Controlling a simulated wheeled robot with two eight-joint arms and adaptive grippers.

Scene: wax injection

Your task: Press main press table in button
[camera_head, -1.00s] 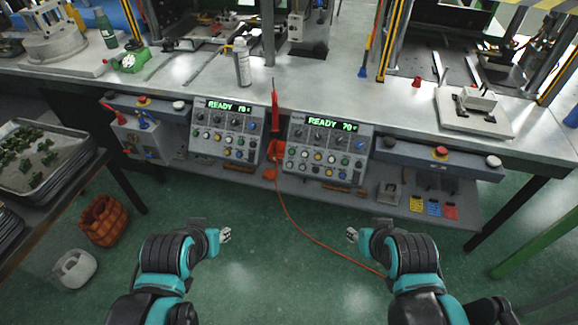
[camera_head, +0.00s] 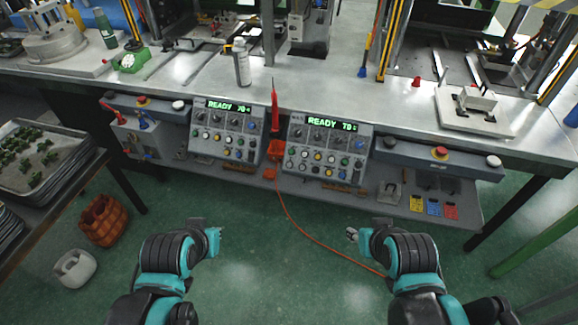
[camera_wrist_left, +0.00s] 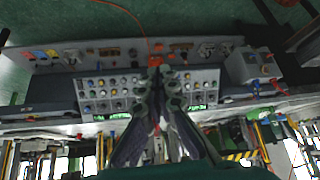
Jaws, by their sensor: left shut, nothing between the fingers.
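Two sloped control panels hang at the table front. The left panel (camera_head: 226,131) and the right panel (camera_head: 325,150) each carry a green READY display, knobs and coloured buttons. The left wrist view, turned upside down, shows the right panel (camera_wrist_left: 110,93) and the left panel (camera_wrist_left: 200,90). My left gripper (camera_head: 221,231) is shut and empty, in front of and apart from the panels. Its fingers (camera_wrist_left: 161,78) hide parts of both panels in the wrist view. My right gripper (camera_head: 351,234) is also apart from the panels; its small fingers do not show their opening clearly.
The metal press table (camera_head: 340,98) stands behind the panels. A red emergency button (camera_head: 440,152) sits on the right front bar. A red tool (camera_head: 275,110) stands between the panels, with an orange cable (camera_head: 310,236) trailing across the floor. Green floor before the panels is open.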

